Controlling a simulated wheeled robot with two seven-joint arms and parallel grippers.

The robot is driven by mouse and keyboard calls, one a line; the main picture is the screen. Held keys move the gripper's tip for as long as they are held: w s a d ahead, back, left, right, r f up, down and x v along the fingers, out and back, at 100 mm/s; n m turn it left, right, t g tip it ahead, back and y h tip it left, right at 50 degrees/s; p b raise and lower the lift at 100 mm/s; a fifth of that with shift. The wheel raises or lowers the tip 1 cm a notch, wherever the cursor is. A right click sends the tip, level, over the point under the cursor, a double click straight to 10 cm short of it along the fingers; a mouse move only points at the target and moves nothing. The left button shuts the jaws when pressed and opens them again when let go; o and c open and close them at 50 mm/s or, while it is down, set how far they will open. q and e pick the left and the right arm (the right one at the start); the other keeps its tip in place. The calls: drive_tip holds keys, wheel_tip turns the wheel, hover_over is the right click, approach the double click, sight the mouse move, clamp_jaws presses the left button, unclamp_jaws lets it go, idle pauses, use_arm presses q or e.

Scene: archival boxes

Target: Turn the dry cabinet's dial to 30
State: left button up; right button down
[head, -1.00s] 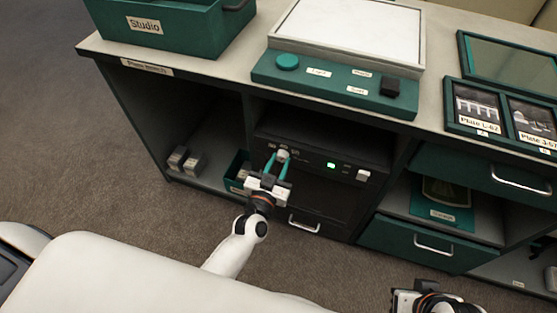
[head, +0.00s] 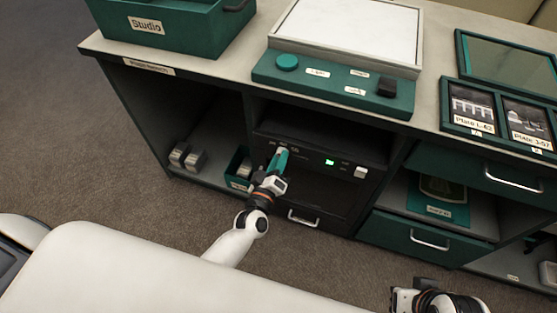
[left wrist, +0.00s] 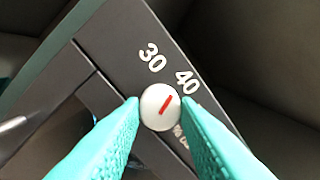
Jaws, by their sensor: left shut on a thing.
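The dry cabinet (head: 335,205) is a dark unit in the middle bay of the bench, with a lit green display (head: 329,162). Its round white dial (left wrist: 160,107) with a red mark sits between my left gripper's fingertips in the left wrist view. The red mark points to the upper right, about toward the 40 (left wrist: 187,81). The 30 (left wrist: 151,57) is printed to its left; another number below is mostly hidden by a finger. My left gripper (head: 282,152) is shut on the dial and hides it in the head view. My right gripper (head: 410,298) is at the bottom right, its fingers unclear.
A white button (head: 360,172) is right of the display. Small boxes (head: 187,157) stand on the left shelf, and a green bin (head: 237,170) is left of the cabinet. The bench top overhangs above with a green control panel (head: 330,88). Drawers (head: 425,240) are to the right.

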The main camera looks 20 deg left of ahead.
use_arm(q)
drive_tip(key=shift+n+b, duration=0.5)
drive_tip(key=shift+n, duration=3.3)
drive_tip(key=o, duration=1)
drive_tip(key=shift+c, duration=0.2)
drive_tip(key=s+p, duration=0.1)
drive_tip(key=s, duration=1.1)
drive_tip(key=shift+a, duration=0.2)
